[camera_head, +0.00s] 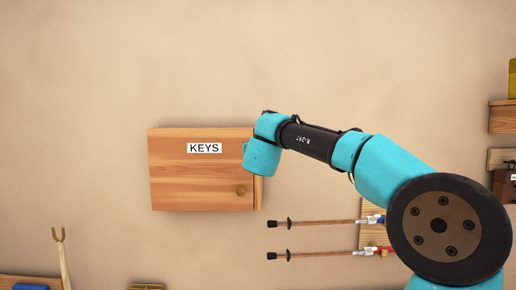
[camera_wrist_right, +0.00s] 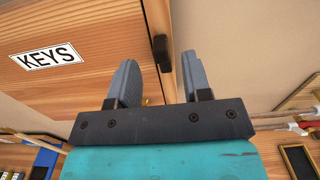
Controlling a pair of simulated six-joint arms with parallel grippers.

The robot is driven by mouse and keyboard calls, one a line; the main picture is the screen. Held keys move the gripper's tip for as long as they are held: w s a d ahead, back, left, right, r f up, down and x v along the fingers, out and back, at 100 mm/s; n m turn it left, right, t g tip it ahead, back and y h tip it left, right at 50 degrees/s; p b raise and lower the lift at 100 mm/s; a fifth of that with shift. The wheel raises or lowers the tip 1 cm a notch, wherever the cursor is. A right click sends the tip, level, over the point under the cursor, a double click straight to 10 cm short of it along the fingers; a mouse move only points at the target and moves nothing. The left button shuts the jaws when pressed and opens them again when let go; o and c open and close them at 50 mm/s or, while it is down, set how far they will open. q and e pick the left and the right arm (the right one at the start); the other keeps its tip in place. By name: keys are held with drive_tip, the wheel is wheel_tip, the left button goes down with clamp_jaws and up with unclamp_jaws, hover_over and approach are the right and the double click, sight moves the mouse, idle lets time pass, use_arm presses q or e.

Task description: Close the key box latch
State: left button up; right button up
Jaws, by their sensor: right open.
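The door looks shut. In the right wrist view the label (camera_wrist_right: 47,57) is at the upper left. A small dark latch piece (camera_wrist_right: 162,53) is at the box's side edge. My right gripper (camera_wrist_right: 158,62) is open, with the latch piece showing between its fingers; I cannot tell whether they touch. In the head view, my right wrist mostly hides the gripper and the latch. My left gripper is out of view.
Two rods with dark tips (camera_head: 315,224) stick out on the wall below and right of the box. A wooden shelf (camera_head: 502,117) is at the far right. A forked stick (camera_head: 60,250) stands at the lower left. The wall above the box is clear.

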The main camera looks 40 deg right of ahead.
drive_tip(key=x, duration=0.4)
drive_tip(key=shift+w+d, duration=0.3)
clamp_jaws()
